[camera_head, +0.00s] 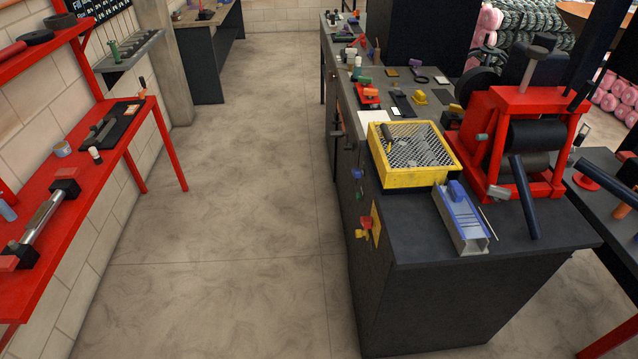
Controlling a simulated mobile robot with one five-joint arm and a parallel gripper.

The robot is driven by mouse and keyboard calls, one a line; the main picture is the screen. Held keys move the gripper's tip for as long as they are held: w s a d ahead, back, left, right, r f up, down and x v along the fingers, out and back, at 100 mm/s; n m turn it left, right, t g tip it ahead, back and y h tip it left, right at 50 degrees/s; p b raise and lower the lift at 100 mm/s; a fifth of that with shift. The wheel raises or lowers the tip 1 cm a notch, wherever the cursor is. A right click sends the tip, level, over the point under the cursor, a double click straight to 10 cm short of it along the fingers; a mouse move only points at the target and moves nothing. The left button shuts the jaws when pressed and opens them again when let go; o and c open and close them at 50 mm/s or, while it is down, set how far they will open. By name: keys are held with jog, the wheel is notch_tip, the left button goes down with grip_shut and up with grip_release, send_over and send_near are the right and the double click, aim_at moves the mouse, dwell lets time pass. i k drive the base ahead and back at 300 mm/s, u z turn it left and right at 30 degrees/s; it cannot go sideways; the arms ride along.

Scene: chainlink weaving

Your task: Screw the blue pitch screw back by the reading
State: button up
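I cannot pick out the blue pitch screw for certain, and I see no readable gauge. Small blue pieces show in several places in the head view. A blue knob (357,173) sits on the left side of the dark bench. A blue block (456,190) sits on a blue-and-grey channel fixture (463,225) near the bench's front. A red machine (526,102) with dark rollers stands at the bench's right, with a dark blue bar (523,195) slanting down in front of it. My gripper is not in view.
A yellow-framed tray (412,181) with mesh lies on the dark bench (415,228). Small tools lie behind it. Red and yellow pieces (362,232) hang on the bench's left side. A red workbench (60,205) runs along the left wall. The floor (230,200) between is clear.

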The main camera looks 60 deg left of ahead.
aim_at(357, 173)
jog(key=k, duration=0.85)
jog(key=u, duration=1.75)
jog(key=i, duration=1.05)
jog(key=u, duration=2.6)
jog(key=k, duration=0.7)
jog(key=z, duration=0.05)
